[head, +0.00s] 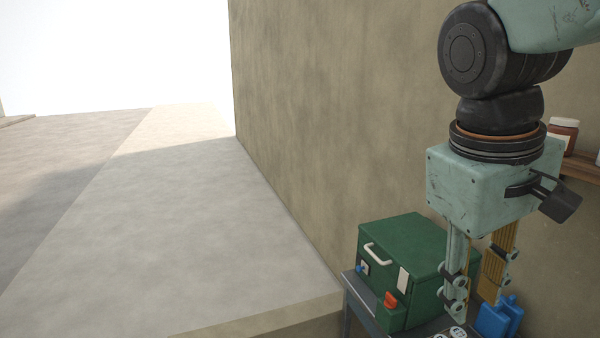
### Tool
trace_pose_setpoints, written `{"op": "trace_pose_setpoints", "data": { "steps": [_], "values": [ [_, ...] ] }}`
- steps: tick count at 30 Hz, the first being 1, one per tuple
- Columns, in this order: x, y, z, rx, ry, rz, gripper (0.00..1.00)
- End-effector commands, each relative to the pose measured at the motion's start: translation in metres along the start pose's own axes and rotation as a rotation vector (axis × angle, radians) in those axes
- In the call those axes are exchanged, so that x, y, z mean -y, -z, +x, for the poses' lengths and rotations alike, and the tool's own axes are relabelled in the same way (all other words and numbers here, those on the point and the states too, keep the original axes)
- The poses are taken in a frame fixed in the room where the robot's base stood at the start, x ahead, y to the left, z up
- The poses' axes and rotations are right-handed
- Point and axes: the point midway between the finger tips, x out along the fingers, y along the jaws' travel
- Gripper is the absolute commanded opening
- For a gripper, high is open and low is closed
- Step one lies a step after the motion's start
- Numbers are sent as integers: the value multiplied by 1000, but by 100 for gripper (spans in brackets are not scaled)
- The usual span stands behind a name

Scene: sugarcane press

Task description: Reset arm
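My gripper (474,298) hangs at the right of the head view, below my pale green arm, with its fingers pointing down. The two fingers are apart, and I see nothing held between them. The left finger overlaps the right side of a green box in the picture; I cannot tell how far apart they are in depth. The view does not show whether the gripper touches anything.
The green box (400,250) has a white handle and a red switch, and stands on a grey table (352,290). A blue object (494,320) is beside it. A brown jar (563,134) stands on a wall shelf (582,168). The floor at left is clear.

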Motion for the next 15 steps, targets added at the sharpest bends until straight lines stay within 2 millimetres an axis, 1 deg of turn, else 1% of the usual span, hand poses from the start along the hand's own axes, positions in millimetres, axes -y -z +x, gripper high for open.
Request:
{"op": "trace_pose_setpoints", "data": {
  "steps": [1,15],
  "values": [
    [3,-6,-2,-14,9,17,28],
    [34,-51,-12,-138,89,166,28]
  ]
}}
